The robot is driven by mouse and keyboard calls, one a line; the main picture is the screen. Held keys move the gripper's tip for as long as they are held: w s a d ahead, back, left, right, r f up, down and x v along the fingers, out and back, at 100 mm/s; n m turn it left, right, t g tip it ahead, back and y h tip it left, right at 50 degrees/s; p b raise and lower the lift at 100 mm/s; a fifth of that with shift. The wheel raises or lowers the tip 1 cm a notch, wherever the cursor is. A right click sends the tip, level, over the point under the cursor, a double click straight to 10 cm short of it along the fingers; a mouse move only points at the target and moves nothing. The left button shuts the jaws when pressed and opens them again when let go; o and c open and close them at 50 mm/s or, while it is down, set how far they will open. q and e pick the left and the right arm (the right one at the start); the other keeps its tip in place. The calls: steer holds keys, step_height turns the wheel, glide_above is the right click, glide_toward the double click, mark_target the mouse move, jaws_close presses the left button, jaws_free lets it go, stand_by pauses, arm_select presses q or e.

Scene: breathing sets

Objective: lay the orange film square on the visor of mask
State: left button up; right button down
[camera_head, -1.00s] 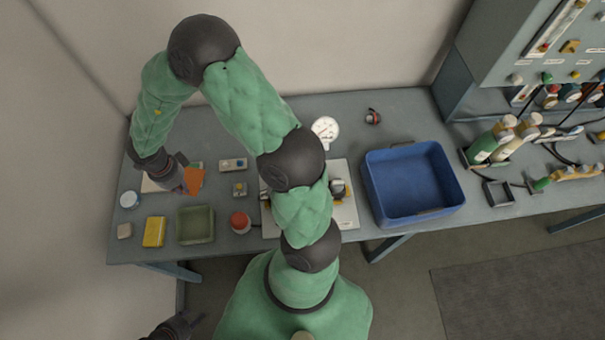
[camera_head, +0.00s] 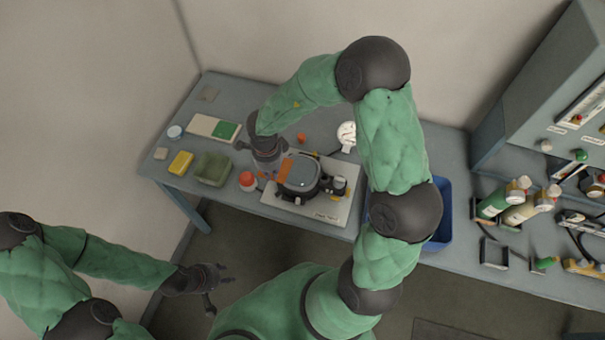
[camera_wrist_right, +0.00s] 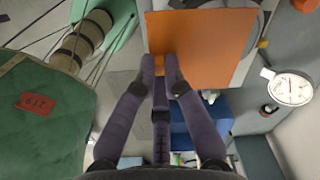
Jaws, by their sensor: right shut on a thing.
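The black mask with a grey visor (camera_head: 301,172) lies on a white board (camera_head: 325,212) on the bench in the head view. My right gripper (camera_head: 276,170) is just left of the visor, shut on the orange film square (camera_head: 286,168). In the right wrist view the film (camera_wrist_right: 203,42) spreads out flat beyond the closed fingers (camera_wrist_right: 164,72) and hides what lies behind it. I cannot tell whether the film touches the mask. My left gripper (camera_head: 220,280) is open and empty in front of the bench, low at the left.
A red-topped jar (camera_head: 247,181), green tray (camera_head: 212,169) and yellow block (camera_head: 180,163) stand left of the board. A pressure gauge (camera_head: 346,136) stands behind it. A blue crate (camera_head: 442,230) is partly hidden by my right arm. Bottles (camera_head: 495,205) stand further right.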

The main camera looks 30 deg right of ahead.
mark_target(287, 168)
steer(key=d+f, duration=0.1)
steer(key=d, duration=0.1)
steer(key=d+f, duration=0.2)
steer(key=d, duration=0.1)
steer(key=shift+w+d, duration=0.3)
steer(key=shift+d, duration=0.05)
steer(key=d+f, duration=0.2)
steer(key=f, duration=0.1)
steer(key=d+f+b, duration=0.1)
steer(key=shift+w+d+f, duration=0.35)
steer(key=f, duration=0.2)
steer(key=f+b, duration=0.1)
steer(key=shift+d+f, duration=0.25)
steer(key=shift+f, duration=0.1)
steer(key=shift+r, duration=0.1)
steer(key=c, duration=1.3)
jaws_free()
steer(key=shift+c, duration=0.2)
step_height(287, 168, up, 12)
steer(key=p, duration=0.2)
